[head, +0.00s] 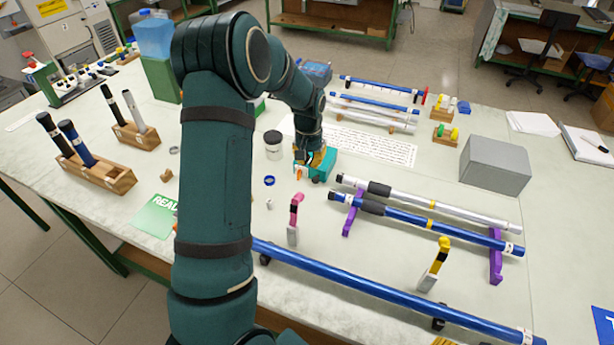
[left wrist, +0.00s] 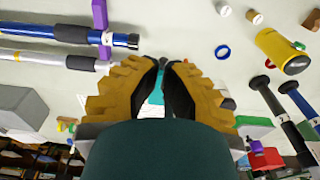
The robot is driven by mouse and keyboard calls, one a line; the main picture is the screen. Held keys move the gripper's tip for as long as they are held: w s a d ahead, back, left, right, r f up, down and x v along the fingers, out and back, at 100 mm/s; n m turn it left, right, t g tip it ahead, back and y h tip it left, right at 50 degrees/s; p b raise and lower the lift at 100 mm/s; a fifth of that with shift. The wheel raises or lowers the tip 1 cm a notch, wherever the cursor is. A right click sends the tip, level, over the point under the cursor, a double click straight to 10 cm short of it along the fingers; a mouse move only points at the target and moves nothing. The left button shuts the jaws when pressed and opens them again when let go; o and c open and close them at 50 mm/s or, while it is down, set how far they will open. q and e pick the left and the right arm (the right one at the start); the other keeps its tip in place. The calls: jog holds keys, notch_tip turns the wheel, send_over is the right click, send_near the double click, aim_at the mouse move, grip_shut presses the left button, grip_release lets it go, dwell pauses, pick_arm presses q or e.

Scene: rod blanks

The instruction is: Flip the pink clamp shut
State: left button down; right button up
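The pink clamp (head: 295,212) stands on a small grey base on the bench in the head view. Its pink arm points up, so it looks open, and no rod shows in it. My left gripper (head: 311,164) is beyond it, higher in the picture, beside a teal box (head: 328,163), and does not touch the clamp. In the left wrist view its yellow fingers (left wrist: 163,68) come close together with a teal patch between them; whether they are shut is unclear. The clamp cannot be made out in that view. My right gripper is not in view.
A long blue rod (head: 370,284) lies in front of the clamp. A yellow clamp (head: 438,258) stands to the right. A blue rod (head: 410,215) and a silver rod (head: 450,206) rest on purple supports. A blue ring (head: 269,181) lies near the clamp.

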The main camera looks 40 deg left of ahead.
aim_at(296, 212)
pick_arm(q)
notch_tip(296, 212, down, 8)
jog(key=s+p, duration=0.1)
jog(key=s, duration=0.1)
jog(key=shift+s+d+f, duration=0.25)
jog(key=shift+s+d, duration=0.15)
jog(key=shift+d, duration=0.05)
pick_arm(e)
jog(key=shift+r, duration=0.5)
